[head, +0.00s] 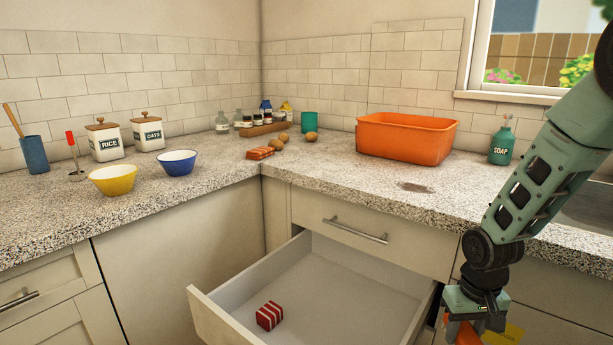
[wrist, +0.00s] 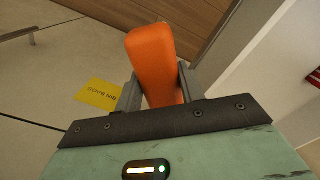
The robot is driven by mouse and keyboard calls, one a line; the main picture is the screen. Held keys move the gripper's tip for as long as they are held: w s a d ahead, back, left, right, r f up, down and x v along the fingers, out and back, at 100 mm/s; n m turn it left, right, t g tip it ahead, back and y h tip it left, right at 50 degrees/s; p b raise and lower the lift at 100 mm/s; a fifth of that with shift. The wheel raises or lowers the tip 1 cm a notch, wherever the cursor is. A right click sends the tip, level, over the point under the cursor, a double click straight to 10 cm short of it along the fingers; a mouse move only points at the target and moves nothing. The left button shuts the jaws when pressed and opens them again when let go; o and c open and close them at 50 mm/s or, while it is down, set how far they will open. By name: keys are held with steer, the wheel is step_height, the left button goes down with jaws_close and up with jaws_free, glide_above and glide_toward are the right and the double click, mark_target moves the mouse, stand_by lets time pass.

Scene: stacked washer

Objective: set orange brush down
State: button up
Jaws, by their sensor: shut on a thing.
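The orange brush (wrist: 155,65) is held between the two fingers of my gripper (wrist: 158,85) in the wrist view. Its orange body sticks out past the fingertips, and its lower part is hidden by the gripper's mount. In the head view my gripper (head: 468,325) is at the bottom right, to the right of the open drawer and below counter height. A bit of the orange brush (head: 466,336) shows there at the frame's lower edge. The brush is in the air, with the floor and cabinet fronts beyond it.
The open drawer (head: 212,318) holds a red striped box (head: 269,315). On the counter (head: 350,185) stand an orange bin (head: 405,140), a soap bottle (head: 502,143), a yellow bowl (head: 113,180) and a blue bowl (head: 178,163). Counter in front of the bin is mostly clear. A yellow label (wrist: 98,94) lies beyond my gripper.

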mark_target(462, 333)
steer(key=shift+s+a+r+p, duration=0.3)
steer(key=shift+r+p, duration=0.35)
steer(key=shift+p, duration=0.65)
steer(key=shift+s+a+r+p, duration=0.25)
steer(key=shift+r+p, duration=0.4)
steer(key=shift+p, duration=0.6)
steer(key=r+p, duration=0.1)
steer(key=p, duration=0.3)
steer(key=shift+s+r, duration=0.15)
steer(key=shift+r, duration=0.15)
steer(key=d+r+p, duration=0.1)
steer(key=p, duration=0.2)
steer(key=shift+s+d+r+p, duration=0.1)
steer(key=shift+d+r+p, duration=0.1)
steer(key=shift+p, duration=0.2)
steer(key=shift+d+p, duration=0.25)
steer(key=shift+p, duration=0.15)
steer(key=shift+s, duration=0.1)
